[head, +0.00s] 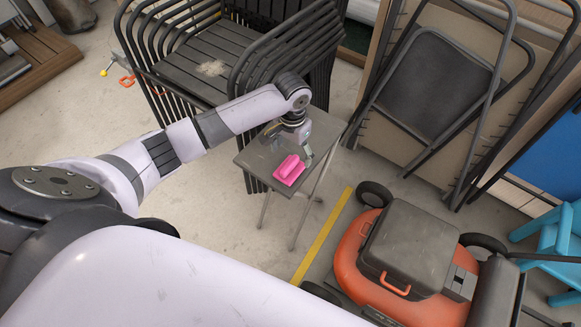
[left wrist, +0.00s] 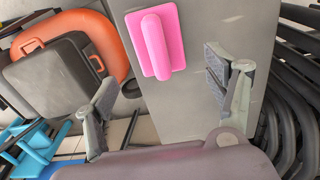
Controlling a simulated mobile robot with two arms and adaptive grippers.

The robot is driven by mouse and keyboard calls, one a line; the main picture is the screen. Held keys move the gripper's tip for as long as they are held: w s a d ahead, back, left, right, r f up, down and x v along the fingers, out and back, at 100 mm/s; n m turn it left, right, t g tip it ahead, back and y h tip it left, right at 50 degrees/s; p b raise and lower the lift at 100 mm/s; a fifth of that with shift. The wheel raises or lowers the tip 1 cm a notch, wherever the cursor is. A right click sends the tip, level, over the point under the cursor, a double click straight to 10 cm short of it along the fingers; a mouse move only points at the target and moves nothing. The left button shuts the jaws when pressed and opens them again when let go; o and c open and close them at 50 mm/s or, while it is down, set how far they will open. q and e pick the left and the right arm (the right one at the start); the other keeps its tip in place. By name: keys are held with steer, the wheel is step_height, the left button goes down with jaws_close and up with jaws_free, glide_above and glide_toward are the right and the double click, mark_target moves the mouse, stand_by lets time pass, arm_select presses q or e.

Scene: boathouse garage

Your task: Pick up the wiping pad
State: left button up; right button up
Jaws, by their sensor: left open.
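The pink wiping pad (head: 289,169) lies on a small grey folding table (head: 256,158), near its front edge. It has a flat base with a raised handle bar along its middle. My left gripper (head: 291,146) is above the table, just behind the pad in the head view. In the left wrist view, the pad (left wrist: 155,41) lies beyond the two spread fingers of my left gripper (left wrist: 160,95), on the bare grey tabletop (left wrist: 245,25). The fingers are open, empty and apart from the pad. My right gripper is in neither view.
Stacked black slatted chairs (head: 200,60) stand behind and left of the table. An orange mower (head: 400,265) is at the front right, past a yellow floor line (head: 325,237). Folding chairs (head: 430,85) lean at the right by a blue stool (head: 555,240).

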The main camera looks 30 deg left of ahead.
mark_target(289, 164)
arm_select(q)
steer(key=shift+s+f, duration=0.3)
steer(key=shift+f, duration=0.25)
steer(key=f, duration=0.1)
steer(key=s+f, duration=0.1)
steer(key=f, duration=0.1)
steer(key=shift+a+f, duration=0.1)
steer(key=shift+f, duration=0.55)
steer(key=shift+w, duration=0.1)
steer(key=shift+c, duration=0.2)
steer(key=c, duration=1.2)
